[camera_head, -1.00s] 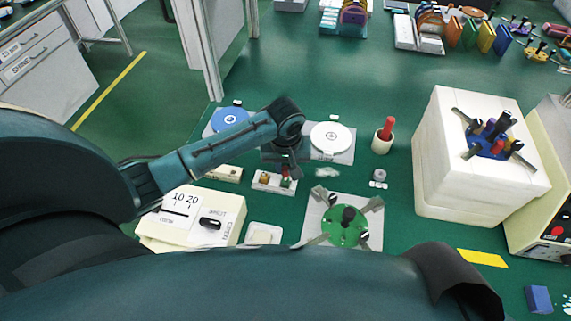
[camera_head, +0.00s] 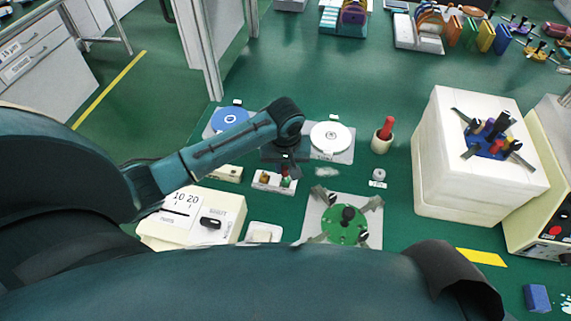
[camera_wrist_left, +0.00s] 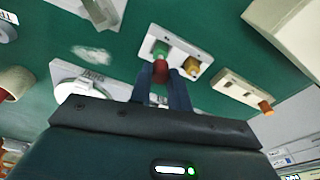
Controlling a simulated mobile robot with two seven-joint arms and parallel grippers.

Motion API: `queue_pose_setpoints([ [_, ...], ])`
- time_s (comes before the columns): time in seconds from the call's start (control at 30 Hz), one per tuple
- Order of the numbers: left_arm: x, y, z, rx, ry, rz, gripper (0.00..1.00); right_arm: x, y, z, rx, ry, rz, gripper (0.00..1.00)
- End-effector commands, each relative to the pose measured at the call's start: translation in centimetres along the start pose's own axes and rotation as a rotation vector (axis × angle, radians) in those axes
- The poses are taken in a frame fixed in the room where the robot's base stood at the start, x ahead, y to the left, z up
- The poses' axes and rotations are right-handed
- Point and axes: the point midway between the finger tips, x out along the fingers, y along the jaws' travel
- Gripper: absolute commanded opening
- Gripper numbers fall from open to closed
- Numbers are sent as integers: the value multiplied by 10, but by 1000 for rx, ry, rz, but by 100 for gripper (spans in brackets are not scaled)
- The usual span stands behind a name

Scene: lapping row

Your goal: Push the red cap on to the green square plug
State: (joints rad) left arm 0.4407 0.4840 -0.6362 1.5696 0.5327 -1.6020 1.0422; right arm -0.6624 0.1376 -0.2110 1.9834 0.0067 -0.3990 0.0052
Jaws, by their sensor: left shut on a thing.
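The red cap (camera_wrist_left: 160,70) shows in the left wrist view between the two fingers of my left gripper (camera_wrist_left: 163,78), which is shut on it. The green square plug (camera_wrist_left: 160,49) stands on a white block (camera_wrist_left: 178,47), directly beyond the cap and in line with it. Cap and plug look very close; I cannot tell whether the cap is seated. In the head view my left gripper (camera_head: 289,166) is over the right end of the same block (camera_head: 273,189), with the red cap (camera_head: 285,171) just under it. The green plug is mostly hidden there. My right gripper does not show.
A yellow-brown plug (camera_wrist_left: 192,67) stands on the same block, close beside my fingers. Another white block with an orange piece (camera_wrist_left: 265,107) is nearby. A white disc (camera_head: 331,136), a meter box (camera_head: 190,218) and a green disc fixture (camera_head: 346,234) surround the spot.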

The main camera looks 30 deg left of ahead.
Motion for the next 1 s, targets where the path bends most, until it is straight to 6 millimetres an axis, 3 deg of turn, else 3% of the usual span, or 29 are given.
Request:
queue_pose_setpoints([
  [1.0,20,0,2,1,0,0,0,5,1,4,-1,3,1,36],
])
